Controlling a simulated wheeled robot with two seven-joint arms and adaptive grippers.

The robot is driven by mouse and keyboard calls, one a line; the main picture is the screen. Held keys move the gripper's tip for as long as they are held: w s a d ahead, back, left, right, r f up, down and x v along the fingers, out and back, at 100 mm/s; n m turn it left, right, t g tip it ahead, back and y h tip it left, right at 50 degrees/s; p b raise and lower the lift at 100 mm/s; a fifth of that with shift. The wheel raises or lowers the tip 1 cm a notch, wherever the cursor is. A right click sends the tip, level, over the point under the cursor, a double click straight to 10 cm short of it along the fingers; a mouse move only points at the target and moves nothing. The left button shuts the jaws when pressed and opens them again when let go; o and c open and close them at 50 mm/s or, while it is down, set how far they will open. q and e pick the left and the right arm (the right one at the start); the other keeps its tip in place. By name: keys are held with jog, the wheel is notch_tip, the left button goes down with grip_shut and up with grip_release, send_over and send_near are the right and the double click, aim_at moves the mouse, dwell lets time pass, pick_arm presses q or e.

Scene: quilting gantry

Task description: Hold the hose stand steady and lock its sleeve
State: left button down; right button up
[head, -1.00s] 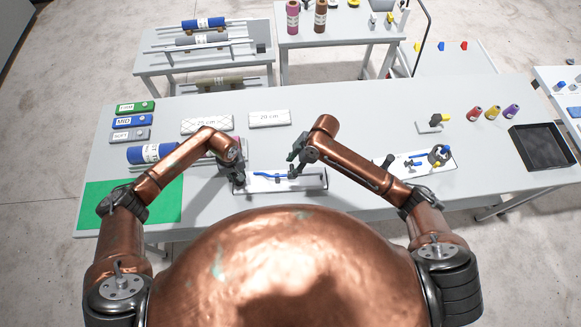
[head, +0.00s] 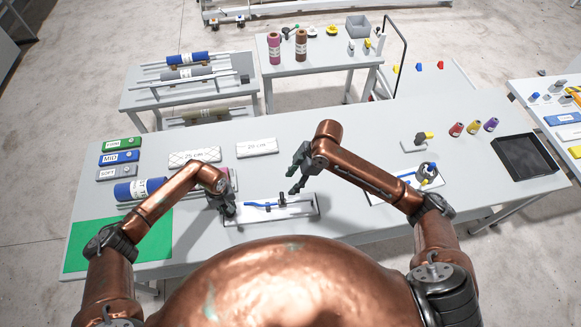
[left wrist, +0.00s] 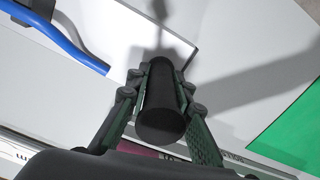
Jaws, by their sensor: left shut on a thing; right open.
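My left gripper (head: 226,208) is shut on a black upright cylinder (left wrist: 160,108), which looks like the post of the hose stand. In the left wrist view the fingers press on both sides of it. The post is at the left end of a white base plate (head: 304,210). A blue hose (head: 256,205) runs along the plate, and it also shows in the left wrist view (left wrist: 68,38). A small dark fitting (head: 283,203) sits at the hose's right part; whether it is the sleeve I cannot tell. My right gripper (head: 295,178) is open and empty, above and behind the hose, apart from it.
A second white plate with small parts (head: 380,192) lies to the right, under my right forearm. A black tray (head: 528,160) and several thread cones (head: 473,128) are at the right. A blue roll (head: 138,189) and green mat (head: 110,245) are at the left. White pads (head: 257,147) lie behind.

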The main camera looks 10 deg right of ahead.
pick_arm(q)
jog(key=c, duration=2.1)
grip_release()
jog(key=shift+s+a+f, duration=0.1)
jog(key=shift+s+f, duration=0.1)
jog(key=shift+f, duration=0.1)
jog(key=o, duration=0.5)
jog(key=shift+w+r, duration=0.1)
jog(key=shift+w, duration=0.1)
jog(key=shift+r, duration=0.15)
